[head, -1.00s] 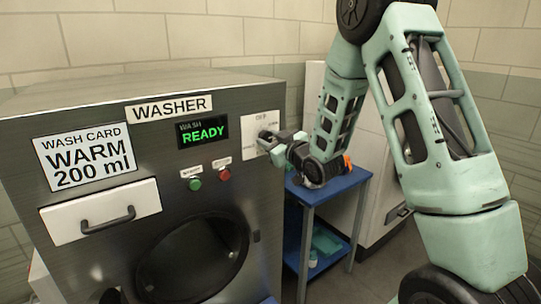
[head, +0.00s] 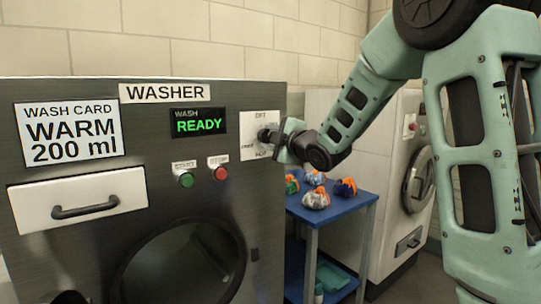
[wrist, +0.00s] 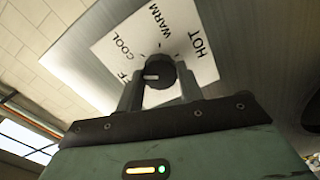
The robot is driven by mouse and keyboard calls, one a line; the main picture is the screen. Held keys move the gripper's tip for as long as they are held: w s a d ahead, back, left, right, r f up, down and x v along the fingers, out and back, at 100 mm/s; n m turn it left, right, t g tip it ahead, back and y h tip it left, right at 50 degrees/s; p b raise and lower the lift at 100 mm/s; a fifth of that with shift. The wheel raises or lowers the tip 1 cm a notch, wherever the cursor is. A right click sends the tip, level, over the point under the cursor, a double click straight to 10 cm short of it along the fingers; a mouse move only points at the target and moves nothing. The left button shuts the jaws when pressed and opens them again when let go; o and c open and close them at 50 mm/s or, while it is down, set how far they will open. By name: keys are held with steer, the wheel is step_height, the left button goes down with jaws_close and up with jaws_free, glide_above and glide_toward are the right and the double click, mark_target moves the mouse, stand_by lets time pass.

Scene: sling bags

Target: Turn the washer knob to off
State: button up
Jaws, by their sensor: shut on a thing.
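The washer (head: 60,235) has a white dial plate (head: 247,151) at its upper right, with a dark round knob (wrist: 160,70) in it. In the wrist view, the plate (wrist: 180,20) reads COOL, WARM and HOT, with a partly hidden label ending in FF at the left. A white mark on the knob points left, toward the side of that partly hidden label. My gripper (head: 270,136) is at the plate, its two fingers on either side of the knob, shut on it. In the head view, the gripper hides part of the plate's lettering.
The washer's display (head: 198,122) reads READY. A green button (head: 186,180) and a red button (head: 220,173) sit below it. A blue cart (head: 340,207) with several colourful bundles stands to the right, below my arm. A second white machine (head: 385,140) stands behind it.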

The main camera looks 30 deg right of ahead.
steer(key=n+b, duration=0.2)
steer(key=b, duration=0.1)
steer(key=n+b, duration=0.2)
steer(key=b, duration=0.1)
steer(key=shift+f, duration=0.3)
steer(key=n+b, duration=0.2)
steer(key=shift+r+b, duration=0.15)
steer(key=shift+b, duration=0.2)
steer(key=shift+r+n, duration=0.1)
steer(key=shift+n, duration=0.3)
steer(key=o, duration=1)
